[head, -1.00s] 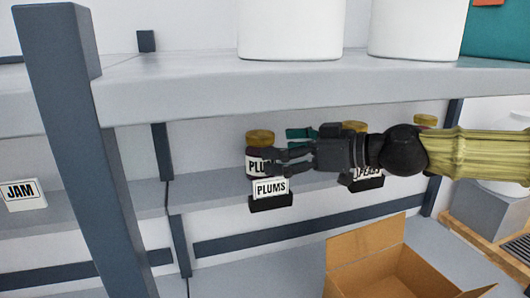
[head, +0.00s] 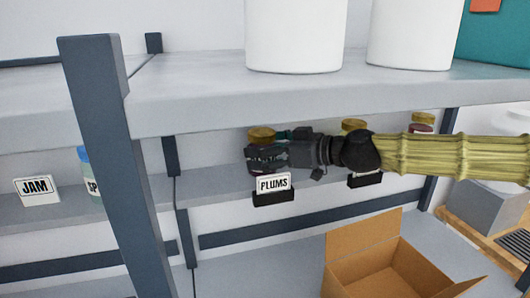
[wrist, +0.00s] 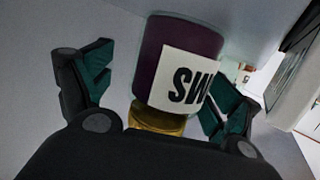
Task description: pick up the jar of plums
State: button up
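The jar of plums (head: 261,133) stands on the lower shelf behind a PLUMS sign (head: 274,183). In the head view its gold lid shows above my gripper (head: 264,157), which hides most of its body. In the wrist view the dark purple jar (wrist: 178,48) appears upside down, with a white label and gold lid. It is between the two spread fingers of my gripper (wrist: 160,85). A gap shows between the left finger and the jar; the right finger overlaps the label's edge, and I cannot tell if it touches.
The upper shelf (head: 340,95) with white canisters (head: 293,35) is close above my arm. Two more gold-lidded jars (head: 353,125) (head: 422,120) stand to the right. An open cardboard box (head: 370,245) is below. A dark post (head: 100,160) and JAM sign (head: 37,189) are left.

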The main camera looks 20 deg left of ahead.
jog(key=shift+r, duration=0.1)
jog(key=c, duration=0.3)
jog(key=shift+s+r, duration=0.25)
jog(key=shift+s, duration=0.25)
jog(key=c, duration=0.7)
jog(key=shift+w+f, duration=0.1)
jog(key=shift+w, duration=0.2)
jog(key=c, duration=0.4)
jog(key=shift+s, duration=0.1)
